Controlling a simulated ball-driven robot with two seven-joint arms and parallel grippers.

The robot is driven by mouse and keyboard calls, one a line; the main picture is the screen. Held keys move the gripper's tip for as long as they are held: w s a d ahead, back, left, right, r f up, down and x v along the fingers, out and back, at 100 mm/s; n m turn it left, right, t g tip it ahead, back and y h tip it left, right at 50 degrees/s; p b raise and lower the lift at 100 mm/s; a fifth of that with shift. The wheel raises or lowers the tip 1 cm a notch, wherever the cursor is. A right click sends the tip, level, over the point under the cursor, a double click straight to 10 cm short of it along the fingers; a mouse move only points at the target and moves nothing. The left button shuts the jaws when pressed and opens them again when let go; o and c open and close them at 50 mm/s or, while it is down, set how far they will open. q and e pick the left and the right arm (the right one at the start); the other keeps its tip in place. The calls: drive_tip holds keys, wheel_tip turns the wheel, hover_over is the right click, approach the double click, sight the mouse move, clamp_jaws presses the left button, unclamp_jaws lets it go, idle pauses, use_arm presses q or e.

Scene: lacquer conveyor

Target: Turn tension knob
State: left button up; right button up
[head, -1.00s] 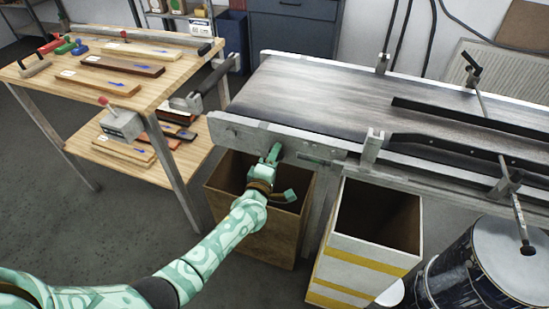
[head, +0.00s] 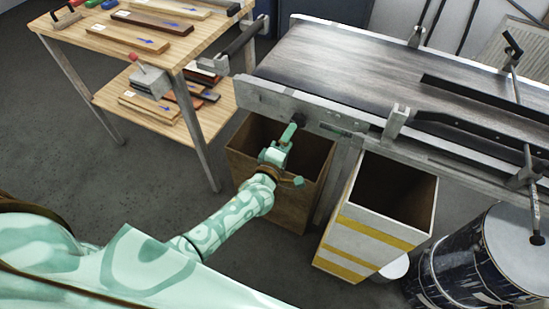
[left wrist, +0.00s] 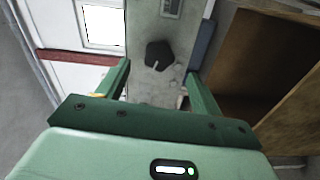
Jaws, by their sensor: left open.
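A dark knob (head: 297,122) sits on the grey end plate of the conveyor (head: 268,104), near its left end. In the left wrist view the black knob (left wrist: 158,54) shows a pale mark and lies beyond my fingertips, between them in the picture. My left gripper (head: 292,155) is open and empty, just below and in front of the knob in the head view. In the left wrist view the two green fingers of the left gripper (left wrist: 158,72) are spread apart, with no contact on the knob visible. My right gripper is not in view.
A brown open bin (head: 265,195) stands under the conveyor end, beneath my left gripper. A white, yellow-striped bin (head: 370,238) stands to its right, and a dark drum (head: 470,262) further right. A wooden workbench (head: 75,62) with strips is at the left.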

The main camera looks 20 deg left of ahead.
use_arm(q)
drive_tip(key=s+p, duration=0.1)
drive_tip(key=s, duration=0.9)
drive_tip(key=shift+a, duration=0.15)
drive_tip(key=s+f+m+g+h, duration=0.1)
drive_tip(key=s+f+m+g, duration=0.3)
drive_tip(key=f, duration=0.3)
drive_tip(key=s+f+m+g, duration=0.1)
drive_tip(key=s+f+m, duration=0.35)
drive_tip(key=f, duration=0.25)
drive_tip(key=s+f+m+g+h, duration=0.1)
drive_tip(key=s+f+m+g, duration=0.25)
drive_tip(key=f+m, duration=0.3)
drive_tip(key=s+a+f+m+g+y, duration=0.1)
drive_tip(key=s+a+f+g, duration=0.1)
drive_tip(key=s, duration=0.8)
drive_tip(key=s+a+f+m+g, duration=0.2)
drive_tip(key=s+f, duration=0.4)
drive_tip(key=s, duration=0.5)
drive_tip(key=s+a+f+m+g+y, duration=0.1)
drive_tip(key=s+a+f+m+g, duration=0.1)
drive_tip(key=s, duration=0.9)
wheel_tip(320, 180, down, 3)
drive_tip(key=a+g, duration=0.1)
drive_tip(key=g, duration=0.2)
drive_tip(key=shift+a+y, duration=0.15)
drive_tip(key=shift+y, duration=0.15)
